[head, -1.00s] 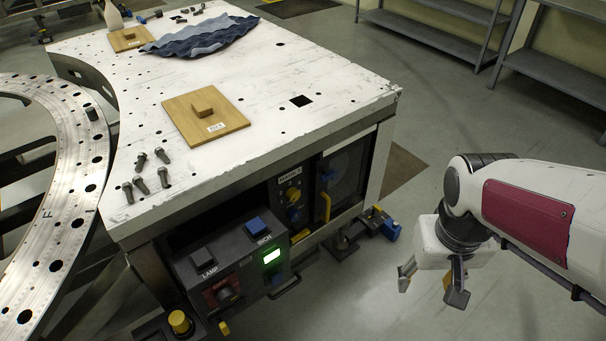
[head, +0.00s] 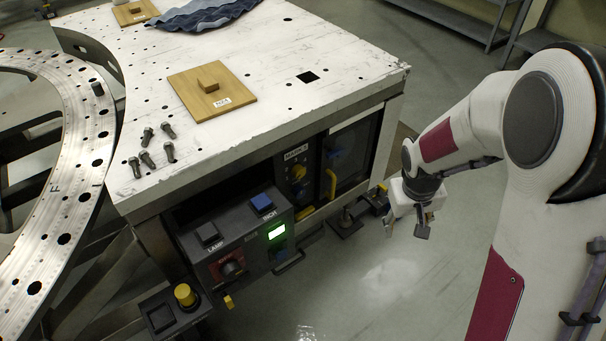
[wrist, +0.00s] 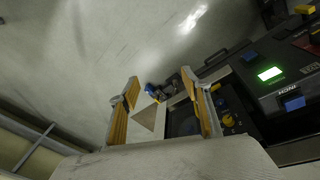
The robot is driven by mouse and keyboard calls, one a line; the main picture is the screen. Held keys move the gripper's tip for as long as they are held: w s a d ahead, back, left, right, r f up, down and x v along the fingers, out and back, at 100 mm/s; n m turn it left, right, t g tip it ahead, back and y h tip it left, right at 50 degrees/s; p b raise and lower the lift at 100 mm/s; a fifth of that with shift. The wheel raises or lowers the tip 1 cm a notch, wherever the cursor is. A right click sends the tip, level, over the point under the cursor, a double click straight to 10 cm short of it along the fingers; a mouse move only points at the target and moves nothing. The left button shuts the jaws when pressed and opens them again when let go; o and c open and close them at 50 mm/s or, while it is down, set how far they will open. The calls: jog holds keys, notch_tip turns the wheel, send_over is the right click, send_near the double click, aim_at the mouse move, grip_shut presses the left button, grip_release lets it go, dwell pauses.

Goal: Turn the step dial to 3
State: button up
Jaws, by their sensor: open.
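A dial with a yellow knob (head: 298,172) sits on a dark panel in the side of the white-topped cabinet, under a small label whose text I cannot read surely. A darker knob on a red plate (head: 231,268) is on the front control box; I cannot read which one is marked as the step dial. The yellow knob also shows in the wrist view (wrist: 228,120), just right of the right finger. My gripper (head: 407,229) is open and empty, to the right of the cabinet and apart from it.
The control box has a lit green screen (head: 277,232), a blue button (head: 262,203) and a dark lamp button (head: 208,233). A yellow handle (head: 331,185) stands out beside the dial panel. A yellow-topped button (head: 185,294) is lower left.

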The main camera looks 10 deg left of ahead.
jog(key=w+a+f+n+t+y, duration=0.1)
jog(key=w+a+f, duration=0.1)
jog(key=w+f, duration=0.5)
jog(key=w+a+f+n+t, duration=0.1)
jog(key=w+a+f, duration=0.3)
jog(key=f, duration=0.5)
jog(key=n+t+y, duration=0.5)
jog(key=t+y, duration=0.1)
jog(key=y, duration=0.3)
send_near(301, 173)
jog(key=shift+w+a+f, duration=0.2)
jog(key=shift+w+f, duration=0.15)
jog(key=shift+w, duration=0.1)
jog(key=shift+w+a+f, duration=0.1)
jog(key=shift+a, duration=0.05)
jog(key=shift+x, duration=3.65)
jog(key=shift+a, duration=0.1)
